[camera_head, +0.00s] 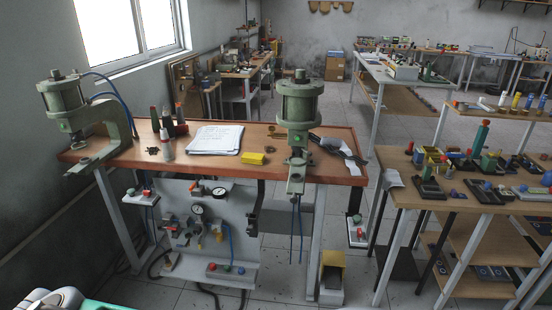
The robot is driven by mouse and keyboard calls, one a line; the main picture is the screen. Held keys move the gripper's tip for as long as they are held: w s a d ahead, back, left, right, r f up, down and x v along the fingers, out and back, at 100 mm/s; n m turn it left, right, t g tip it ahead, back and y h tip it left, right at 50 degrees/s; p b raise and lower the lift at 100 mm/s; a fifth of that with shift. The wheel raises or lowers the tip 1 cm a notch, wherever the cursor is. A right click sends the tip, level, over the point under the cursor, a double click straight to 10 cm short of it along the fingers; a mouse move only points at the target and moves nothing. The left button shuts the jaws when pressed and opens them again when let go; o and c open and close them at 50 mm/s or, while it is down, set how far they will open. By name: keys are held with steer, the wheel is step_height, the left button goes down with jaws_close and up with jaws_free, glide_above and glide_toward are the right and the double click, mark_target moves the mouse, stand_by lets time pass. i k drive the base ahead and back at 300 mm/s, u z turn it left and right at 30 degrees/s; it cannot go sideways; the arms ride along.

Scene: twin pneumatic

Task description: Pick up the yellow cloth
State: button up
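A small yellow piece (252,158) lies on the brown workbench (225,171), just right of a stack of white papers and left of the right-hand green press. It looks like a folded cloth or a small block; it is too small to tell for certain. Nothing touches it from above and its top is in plain view. My gripper is not in view.
Green presses stand at the bench's left (65,97) and right (299,103). A yellow-topped foot pedal (333,259) stands below. A cluttered wooden table (470,192) is at right.

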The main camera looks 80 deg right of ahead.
mark_target(255, 159)
steer(key=z, duration=1.9)
steer(key=i, duration=1.65)
